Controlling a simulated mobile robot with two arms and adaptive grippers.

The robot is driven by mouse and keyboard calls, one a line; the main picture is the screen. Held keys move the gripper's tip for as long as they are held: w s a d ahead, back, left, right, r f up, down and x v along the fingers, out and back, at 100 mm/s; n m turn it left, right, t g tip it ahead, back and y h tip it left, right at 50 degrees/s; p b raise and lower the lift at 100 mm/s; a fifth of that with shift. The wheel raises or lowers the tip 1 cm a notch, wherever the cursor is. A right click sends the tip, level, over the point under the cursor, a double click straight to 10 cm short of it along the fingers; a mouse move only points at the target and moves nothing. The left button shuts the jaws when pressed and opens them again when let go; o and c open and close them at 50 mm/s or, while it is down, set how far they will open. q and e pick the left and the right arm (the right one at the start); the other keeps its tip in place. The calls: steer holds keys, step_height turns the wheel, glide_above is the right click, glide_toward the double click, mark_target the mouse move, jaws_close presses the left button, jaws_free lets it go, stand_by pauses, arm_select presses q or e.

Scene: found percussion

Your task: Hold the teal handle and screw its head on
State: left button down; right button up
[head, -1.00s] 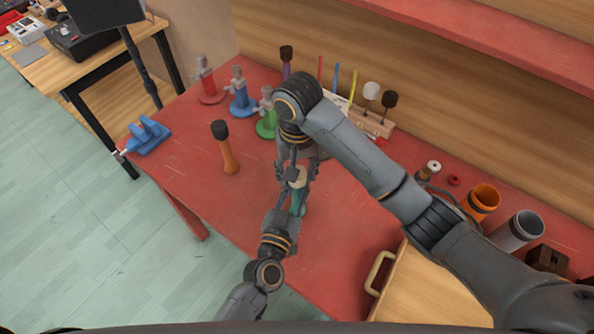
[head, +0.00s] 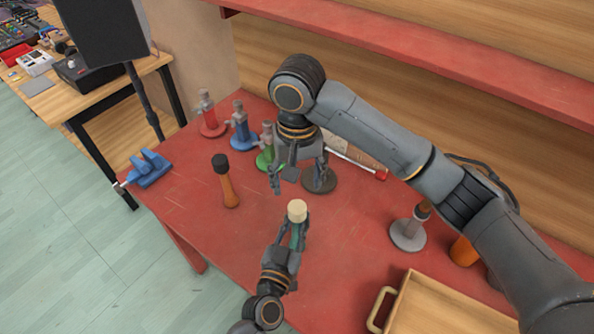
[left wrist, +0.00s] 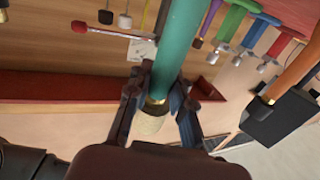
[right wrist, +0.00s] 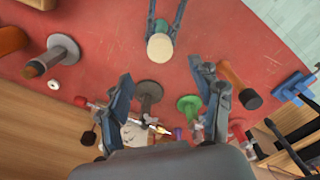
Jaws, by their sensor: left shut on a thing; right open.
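My left gripper (head: 297,234) is shut on the teal handle (head: 294,239) and holds it above the red table. A cream cylindrical head (head: 297,210) sits at the handle's top end. In the left wrist view the teal handle (left wrist: 180,42) meets a brass collar next to the cream head (left wrist: 148,122); I cannot tell how tightly it is seated. My right gripper (head: 298,184) is open and empty, above and apart from the head. In the right wrist view the cream head (right wrist: 160,47) lies ahead of the open fingers (right wrist: 161,74).
Red (head: 210,117), blue (head: 241,128) and green (head: 267,150) stands line the back left. An orange-handled, dark-headed mallet (head: 228,185) stands left of the grippers. A grey stand (head: 408,234) and wooden tray (head: 445,305) are at right.

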steer(key=shift+r, duration=1.2)
arm_select(q)
steer(key=c, duration=1.1)
jaws_free()
steer(key=v, duration=1.2)
